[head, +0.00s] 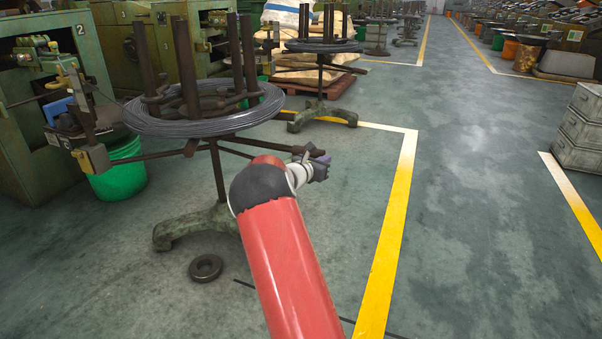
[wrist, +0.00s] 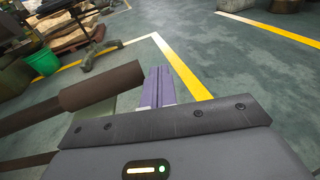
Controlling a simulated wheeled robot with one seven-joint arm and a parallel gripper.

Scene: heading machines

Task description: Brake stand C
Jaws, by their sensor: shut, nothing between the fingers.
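The nearest reel stand (head: 219,175) holds a coil of grey wire (head: 205,122) around several upright dark posts. I see no letter on it, so I cannot tell whether it is stand C. Thin arms spread under the coil, one running right to my gripper (head: 321,168). My gripper is shut and empty, its purple fingers (wrist: 157,88) side by side in the wrist view. A brown bar with a thicker end (wrist: 103,86) lies just left of the fingers there; I cannot tell whether they touch. My arm hides part of the stand.
A dark ring (head: 206,268) lies on the floor by the stand's green foot (head: 190,226). A green bucket (head: 118,170) and green machine 2 (head: 70,60) stand left. Another reel stand (head: 320,85) is behind. Floor right of the yellow line (head: 394,230) is clear up to grey boxes (head: 580,125).

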